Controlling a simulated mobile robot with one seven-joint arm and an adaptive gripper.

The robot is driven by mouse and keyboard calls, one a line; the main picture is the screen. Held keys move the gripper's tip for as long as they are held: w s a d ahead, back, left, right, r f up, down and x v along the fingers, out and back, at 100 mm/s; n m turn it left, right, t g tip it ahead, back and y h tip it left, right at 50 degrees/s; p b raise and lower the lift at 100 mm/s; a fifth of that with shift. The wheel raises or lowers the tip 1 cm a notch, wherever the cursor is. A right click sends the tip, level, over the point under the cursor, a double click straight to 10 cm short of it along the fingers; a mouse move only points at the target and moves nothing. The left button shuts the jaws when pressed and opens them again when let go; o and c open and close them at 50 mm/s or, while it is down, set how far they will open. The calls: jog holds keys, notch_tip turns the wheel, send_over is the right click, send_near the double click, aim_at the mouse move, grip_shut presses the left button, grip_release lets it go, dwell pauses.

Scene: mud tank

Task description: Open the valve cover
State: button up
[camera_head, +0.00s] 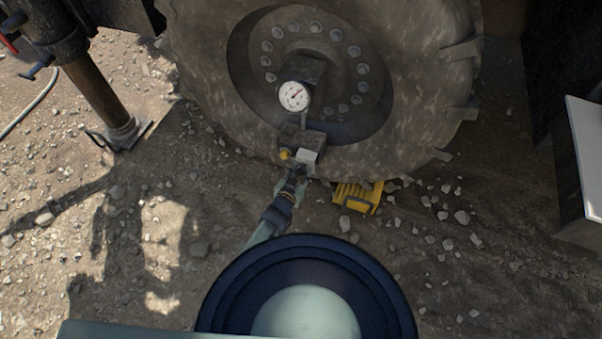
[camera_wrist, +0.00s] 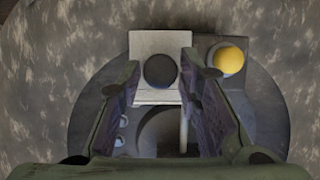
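A light grey plate with a round black knob, which looks like the valve cover (camera_wrist: 160,95), is upright on a dark box in front of the big wheel. It also shows in the head view (camera_head: 308,156). A round yellow knob (camera_wrist: 229,60) is on the box just right of it in the wrist view; in the head view this yellow knob (camera_head: 285,154) is on the left. My gripper (camera_wrist: 161,75) is open, its fingers apart on either side of the black knob, with nothing clearly held. In the head view my gripper (camera_head: 297,173) is just below the cover; contact cannot be told.
A round white dial gauge (camera_head: 294,96) is above the box, in front of the wheel hub. The large muddy wheel (camera_head: 420,60) fills the top. A yellow wheel chock (camera_head: 357,197) lies right of my gripper. A post (camera_head: 98,95) stands left. Stony ground is otherwise open.

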jog(key=shift+o, duration=1.2)
notch_tip(320, 180, up, 10)
